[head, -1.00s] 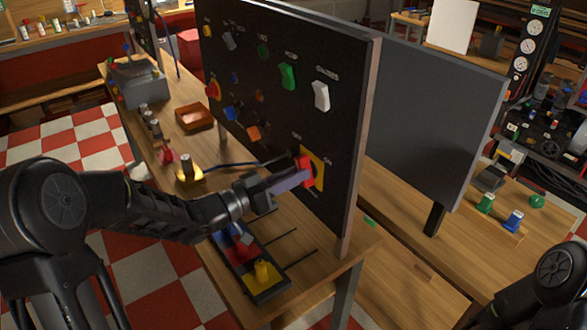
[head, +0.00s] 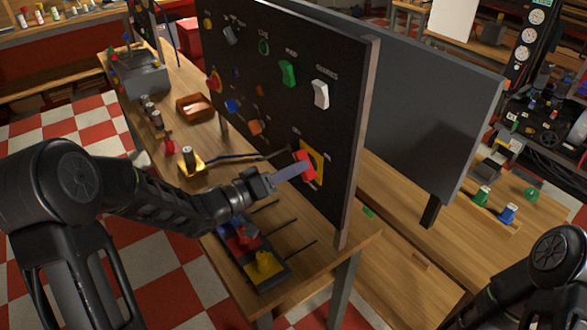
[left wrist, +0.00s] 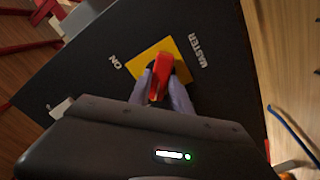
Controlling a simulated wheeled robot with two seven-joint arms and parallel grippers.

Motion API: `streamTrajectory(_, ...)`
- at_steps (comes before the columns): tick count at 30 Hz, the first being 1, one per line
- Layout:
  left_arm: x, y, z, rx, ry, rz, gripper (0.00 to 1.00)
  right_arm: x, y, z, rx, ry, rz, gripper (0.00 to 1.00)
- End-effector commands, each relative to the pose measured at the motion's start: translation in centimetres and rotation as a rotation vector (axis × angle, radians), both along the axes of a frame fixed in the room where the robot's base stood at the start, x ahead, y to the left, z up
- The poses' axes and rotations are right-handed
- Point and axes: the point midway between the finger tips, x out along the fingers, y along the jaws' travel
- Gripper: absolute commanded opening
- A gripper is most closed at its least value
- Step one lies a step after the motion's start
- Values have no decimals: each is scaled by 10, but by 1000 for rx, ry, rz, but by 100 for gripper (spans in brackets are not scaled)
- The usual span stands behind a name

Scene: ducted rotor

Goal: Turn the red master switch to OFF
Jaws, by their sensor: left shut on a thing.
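The red master switch (head: 303,164) is a red handle on a yellow plate (head: 319,157), low on the right part of the black panel (head: 270,110). In the head view the handle sits tilted. My left gripper (head: 299,169) reaches it from the left and is shut on it. In the left wrist view the red handle (left wrist: 160,78) stands between the two pale fingers (left wrist: 160,92), over the yellow plate (left wrist: 178,52). The words ON and MASTER show beside the plate. The OFF label cannot be read. My right gripper is out of view; only part of that arm shows at lower right.
Above the switch are a white rocker (head: 321,94) and a green rocker (head: 288,73). A tray with coloured blocks (head: 262,264) and thin rods lie on the wooden bench below my left arm. A grey panel (head: 425,110) stands behind at right.

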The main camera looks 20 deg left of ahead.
Motion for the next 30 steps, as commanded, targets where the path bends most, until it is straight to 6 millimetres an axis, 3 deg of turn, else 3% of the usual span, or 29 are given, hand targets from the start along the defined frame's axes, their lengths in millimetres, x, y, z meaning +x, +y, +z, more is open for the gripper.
streamTrajectory(3,0,0,0,-3,3,1,0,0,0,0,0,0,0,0)
streamTrajectory(4,0,0,0,-3,3,1,25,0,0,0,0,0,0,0)
streamTrajectory(11,0,0,0,-1,2,1,44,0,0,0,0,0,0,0)
streamTrajectory(22,-3,3,-1,0,0,1,45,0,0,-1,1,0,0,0)
streamTrajectory(30,-32,28,-2,1,0,5,45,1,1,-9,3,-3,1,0)
